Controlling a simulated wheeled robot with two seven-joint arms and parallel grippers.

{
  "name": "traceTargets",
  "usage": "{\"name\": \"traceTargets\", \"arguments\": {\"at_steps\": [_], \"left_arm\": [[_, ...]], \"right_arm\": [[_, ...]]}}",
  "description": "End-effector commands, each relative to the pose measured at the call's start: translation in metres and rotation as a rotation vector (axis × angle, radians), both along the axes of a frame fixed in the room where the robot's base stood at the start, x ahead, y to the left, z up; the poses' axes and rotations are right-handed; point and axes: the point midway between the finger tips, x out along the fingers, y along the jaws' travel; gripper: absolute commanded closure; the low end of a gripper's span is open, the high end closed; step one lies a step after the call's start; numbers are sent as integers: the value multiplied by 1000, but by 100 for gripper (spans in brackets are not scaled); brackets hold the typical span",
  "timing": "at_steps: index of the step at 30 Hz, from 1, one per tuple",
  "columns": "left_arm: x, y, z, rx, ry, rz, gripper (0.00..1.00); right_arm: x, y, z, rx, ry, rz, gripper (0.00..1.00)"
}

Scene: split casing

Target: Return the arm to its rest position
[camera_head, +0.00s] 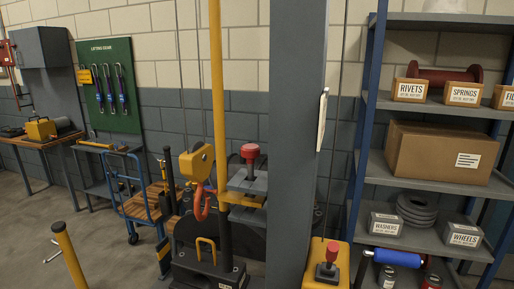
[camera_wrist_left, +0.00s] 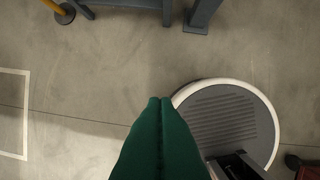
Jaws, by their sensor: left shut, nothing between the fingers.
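My left gripper (camera_wrist_left: 160,103) shows in the left wrist view as two long green fingers pressed together, with nothing between them. It points down over bare concrete floor (camera_wrist_left: 110,75), touching nothing that I can see. Neither gripper and no arm of mine shows in the head view. My right gripper is in neither view.
In the head view a wide grey pillar (camera_head: 296,120) stands mid-picture. Left of it are a yellow hoist block (camera_head: 196,161) with an orange hook (camera_head: 202,204) and a blue trolley (camera_head: 133,207). Shelves with boxes (camera_head: 440,153) stand right. Blue-grey legs (camera_wrist_left: 203,14) edge the wrist view.

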Motion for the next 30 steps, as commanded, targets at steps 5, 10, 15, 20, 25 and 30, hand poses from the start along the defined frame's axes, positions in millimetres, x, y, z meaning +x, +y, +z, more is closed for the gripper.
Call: {"name": "traceTargets", "arguments": {"at_steps": [5, 10, 15, 20, 25, 30], "left_arm": [[-54, 8, -86, 7, 52, -10, 100], [-110, 18, -138, 12, 84, -17, 100], [-151, 27, -160, 15, 104, -23, 100], [-163, 29, -165, 16, 108, -25, 100], [-163, 29, -165, 16, 108, -25, 100], [-163, 29, -165, 16, 108, -25, 100]], "right_arm": [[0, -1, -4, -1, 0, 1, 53], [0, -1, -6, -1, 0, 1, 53], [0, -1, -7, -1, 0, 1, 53], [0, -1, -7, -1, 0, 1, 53], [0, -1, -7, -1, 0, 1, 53], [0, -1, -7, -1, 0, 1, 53]]}}
